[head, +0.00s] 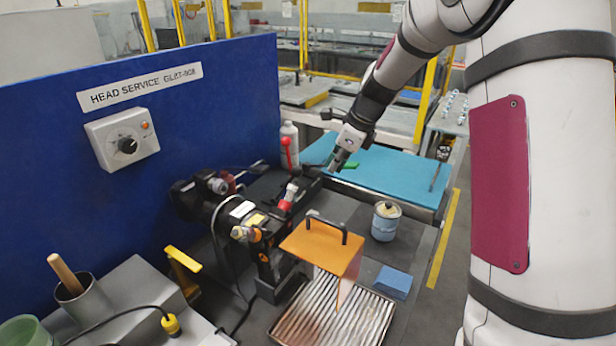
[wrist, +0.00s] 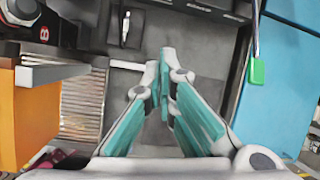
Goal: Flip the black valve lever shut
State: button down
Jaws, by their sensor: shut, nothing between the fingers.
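A pump-like assembly (head: 232,212) of black and metal parts stands beside the blue panel. A thin dark bar (head: 252,168) sticks up at its back and may be the black valve lever; I cannot tell for sure, nor how it is turned. My gripper (head: 336,164) is to the right of the assembly, above the near edge of the teal mat, pointing down. I cannot make out the lever in the wrist view.
An orange plate with a black handle (head: 322,246) stands over a ribbed tray (head: 330,312). A can (head: 385,222) and a blue block (head: 393,282) are to the right. A white bottle (head: 289,140) stands behind. A green-handled tool (wrist: 257,72) lies near my gripper.

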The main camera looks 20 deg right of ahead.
jog(key=shift+w+d+f, duration=0.15)
jog(key=shift+w+f, duration=0.05)
jog(key=shift+f, duration=0.1)
jog(key=shift+f, duration=0.1)
jog(key=b+x, duration=0.5)
jog(key=x, duration=0.5)
jog(key=shift+w+a+r, duration=0.4)
jog(key=shift+a+r, duration=0.25)
jog(key=shift+r, duration=0.05)
jog(key=shift+w+a+r, duration=0.35)
jog(key=shift+a+r, duration=0.25)
jog(key=shift+r, duration=0.15)
jog(key=shift+a+r, duration=0.1)
jog(key=shift+a, duration=0.05)
